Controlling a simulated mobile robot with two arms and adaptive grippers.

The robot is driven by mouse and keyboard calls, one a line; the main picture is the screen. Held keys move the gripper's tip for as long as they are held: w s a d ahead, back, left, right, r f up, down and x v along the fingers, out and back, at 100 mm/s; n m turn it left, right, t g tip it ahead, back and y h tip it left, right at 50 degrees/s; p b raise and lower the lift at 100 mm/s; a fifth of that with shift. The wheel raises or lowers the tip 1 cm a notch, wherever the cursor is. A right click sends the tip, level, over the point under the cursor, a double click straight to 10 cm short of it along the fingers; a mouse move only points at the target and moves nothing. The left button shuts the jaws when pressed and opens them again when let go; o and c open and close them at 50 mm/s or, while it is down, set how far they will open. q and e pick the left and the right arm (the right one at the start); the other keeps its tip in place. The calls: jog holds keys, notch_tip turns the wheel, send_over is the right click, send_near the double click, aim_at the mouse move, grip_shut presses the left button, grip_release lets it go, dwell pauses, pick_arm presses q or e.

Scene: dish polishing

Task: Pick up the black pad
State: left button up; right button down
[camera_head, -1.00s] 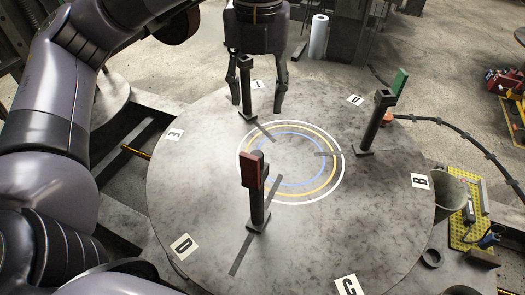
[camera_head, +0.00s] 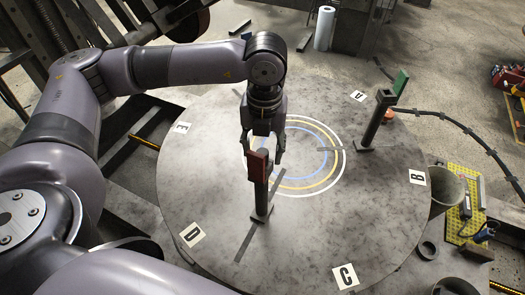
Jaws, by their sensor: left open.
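My left gripper (camera_head: 264,150) points down over the round table, open, its fingers spread just above and behind the front post. That front post (camera_head: 261,200) stands upright and carries a red-brown pad (camera_head: 257,165) at its top, which overlaps the fingertips in the picture. I cannot make out a separate black pad; the third post is hidden behind my left arm and gripper. My right gripper is not in view.
The round grey table (camera_head: 340,220) has lettered labels near its rim and coloured rings in the middle. Its front and right are mostly clear. A bucket (camera_head: 446,190) and a yellow mat (camera_head: 465,205) lie to the right, and a black cable (camera_head: 455,125) runs behind them.

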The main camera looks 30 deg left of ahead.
pick_arm(q)
jog(key=shift+f, duration=0.65)
jog(key=shift+c, duration=0.5)
grip_shut()
